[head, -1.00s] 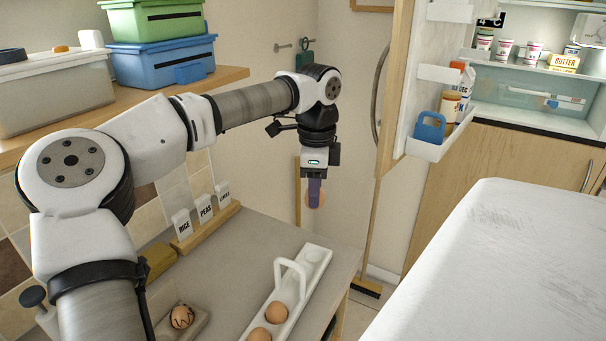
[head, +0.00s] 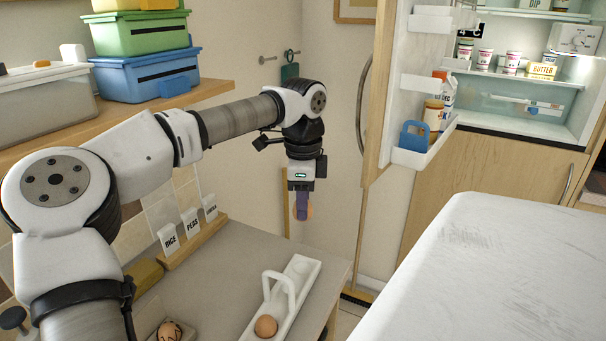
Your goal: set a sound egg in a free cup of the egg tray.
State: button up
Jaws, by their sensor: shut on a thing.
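My gripper (head: 302,207) hangs pointing down above and beyond the far end of the egg tray. It is shut on a brown egg (head: 309,211), which shows partly behind the purple fingers. The white egg tray (head: 282,313) stands on the grey counter and has an arched handle. One brown egg (head: 266,326) sits in it near the bottom of the picture. The cup at the far end (head: 304,267) is empty. Another brown egg with dark crack-like marks (head: 170,331) lies in a small holder at the bottom left.
A rack with cards reading rice and peas (head: 192,240) stands at the counter's back left. Blue and green bins (head: 146,75) sit on a shelf above. An open fridge door (head: 390,90) and a white surface (head: 480,270) are on the right.

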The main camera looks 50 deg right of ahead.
jog(key=shift+f+b, duration=3.7)
jog(key=shift+f, duration=1.8)
jog(key=shift+f+b, duration=1.8)
jog(key=shift+f, duration=0.7)
jog(key=o, duration=0.7)
jog(key=shift+r, duration=0.1)
notch_tip(320, 180, up, 14)
jog(key=shift+f, duration=0.15)
